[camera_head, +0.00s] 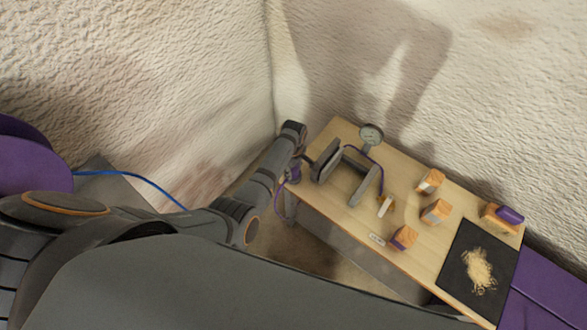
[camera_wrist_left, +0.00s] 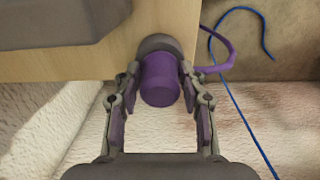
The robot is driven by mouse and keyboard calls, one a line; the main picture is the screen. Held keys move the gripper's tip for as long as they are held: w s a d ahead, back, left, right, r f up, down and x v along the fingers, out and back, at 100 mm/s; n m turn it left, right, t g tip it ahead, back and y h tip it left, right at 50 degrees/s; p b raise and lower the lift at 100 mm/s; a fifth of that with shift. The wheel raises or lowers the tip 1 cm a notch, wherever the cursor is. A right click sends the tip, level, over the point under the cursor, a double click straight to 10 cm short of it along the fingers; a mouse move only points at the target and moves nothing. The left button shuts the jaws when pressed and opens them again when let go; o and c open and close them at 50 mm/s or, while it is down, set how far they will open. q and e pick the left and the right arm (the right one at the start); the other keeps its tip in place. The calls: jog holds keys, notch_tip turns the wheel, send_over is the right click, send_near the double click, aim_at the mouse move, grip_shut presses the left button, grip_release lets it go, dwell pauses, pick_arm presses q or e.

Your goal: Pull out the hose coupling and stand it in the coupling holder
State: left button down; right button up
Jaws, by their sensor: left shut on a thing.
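The hose coupling appears to be the purple cylinder (camera_wrist_left: 160,80) with a dark grey collar in the left wrist view, beside the wooden table's edge. My left gripper (camera_wrist_left: 159,88) is shut on it, one finger on each side. A purple hose (camera_wrist_left: 229,50) loops off to the right behind it. In the head view my left gripper (camera_head: 297,166) is at the table's left end, and the coupling is mostly hidden there. A grey frame with upright plates (camera_head: 350,175) stands on the table close by; I cannot tell whether it is the coupling holder. My right gripper is not in view.
The table (camera_head: 432,254) carries a round gauge (camera_head: 371,134), several wooden blocks (camera_head: 436,211), a white-and-brown piece (camera_head: 386,206) and a black mat (camera_head: 453,276) with pale shavings. A blue cable (camera_head: 135,176) runs at the left. Rough walls stand behind the table.

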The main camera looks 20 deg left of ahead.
pick_arm(q)
jog(key=shift+f, duration=0.15)
jog(key=c, duration=0.7)
grip_release()
jog(key=shift+o, duration=0.5)
jog(key=o, duration=0.4)
notch_tip(320, 180, up, 8)
jog(key=p, duration=0.8)
jog(key=shift+f, duration=0.15)
